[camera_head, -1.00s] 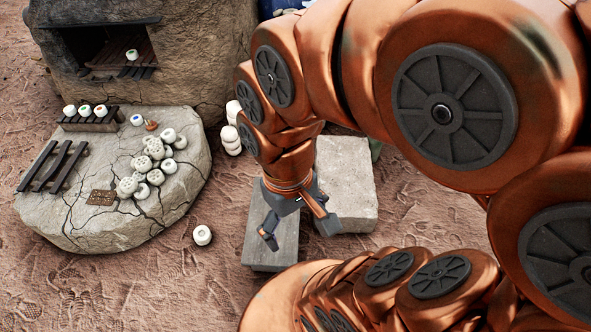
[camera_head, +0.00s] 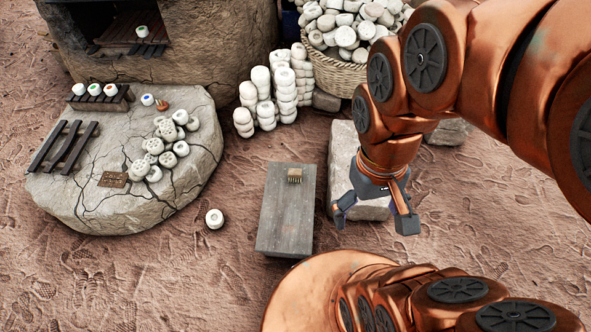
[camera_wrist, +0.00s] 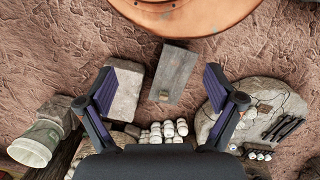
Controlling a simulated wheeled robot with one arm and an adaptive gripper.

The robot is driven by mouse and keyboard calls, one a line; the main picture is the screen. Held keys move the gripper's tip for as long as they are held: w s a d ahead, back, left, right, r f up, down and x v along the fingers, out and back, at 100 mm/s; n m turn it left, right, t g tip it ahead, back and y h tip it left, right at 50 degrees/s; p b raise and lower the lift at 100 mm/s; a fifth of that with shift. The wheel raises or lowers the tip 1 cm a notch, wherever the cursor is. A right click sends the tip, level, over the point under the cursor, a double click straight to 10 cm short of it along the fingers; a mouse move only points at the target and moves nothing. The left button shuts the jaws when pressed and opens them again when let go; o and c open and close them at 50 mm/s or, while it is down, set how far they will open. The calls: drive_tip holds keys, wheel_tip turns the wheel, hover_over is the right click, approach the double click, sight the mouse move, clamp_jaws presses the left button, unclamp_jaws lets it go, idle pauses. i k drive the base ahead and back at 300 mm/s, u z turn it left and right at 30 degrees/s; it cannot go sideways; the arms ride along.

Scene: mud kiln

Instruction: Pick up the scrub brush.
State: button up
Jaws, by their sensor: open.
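The scrub brush (camera_head: 294,176) is a small tan block with short bristles. It lies near the far end of a grey plank-topped bench (camera_head: 285,220). It shows small in the wrist view (camera_wrist: 163,96), on the bench (camera_wrist: 178,70) between my fingers. My gripper (camera_head: 374,222) is open and empty, to the right of the bench in the head view and above a pale stone block. In the wrist view my gripper's (camera_wrist: 159,76) two fingers are spread wide, well above the bench and touching nothing.
A cracked stone slab (camera_head: 100,215) on the left holds several white pots. Stacked white pieces (camera_head: 285,90) and a full basket (camera_head: 345,75) stand behind. A pale stone block (camera_head: 345,160) stands right of the bench. A lone white pot (camera_head: 214,218) sits on the open ground.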

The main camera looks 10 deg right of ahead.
sight(293, 172)
drive_tip(key=z, duration=0.8)
drive_tip(key=i, duration=0.4)
drive_tip(key=u, duration=2.3)
